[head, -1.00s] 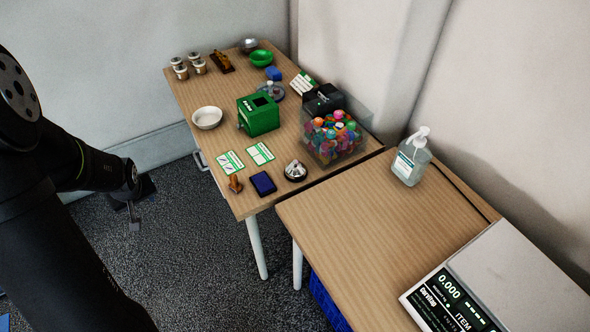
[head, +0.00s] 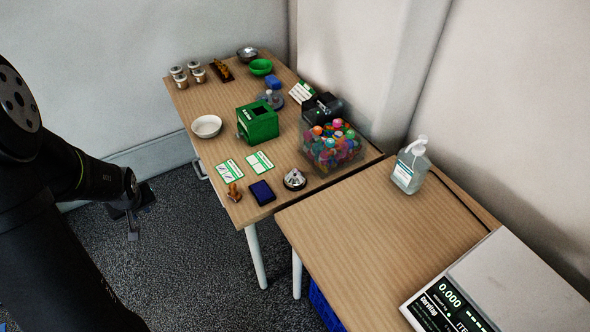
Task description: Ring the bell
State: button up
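The bell (head: 295,180) is a small silver dome on a dark base. It stands near the front right corner of the far wooden table (head: 205,95), just right of a dark blue pad. My gripper (head: 132,228) hangs over the carpet at the left, beyond the table's left edge and well apart from the bell. Its fingers are small and dark in this view, and I cannot tell whether they are open or shut.
Close to the bell are the blue pad (head: 262,192), a wooden stamp (head: 234,193), printed cards (head: 229,170) and a clear box of colourful capsules (head: 332,148). A green box (head: 258,122) stands behind. The near table (head: 350,235) holds a sanitizer bottle (head: 410,165) and a scale (head: 500,290).

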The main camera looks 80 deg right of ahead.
grip_shut()
dwell(1.4)
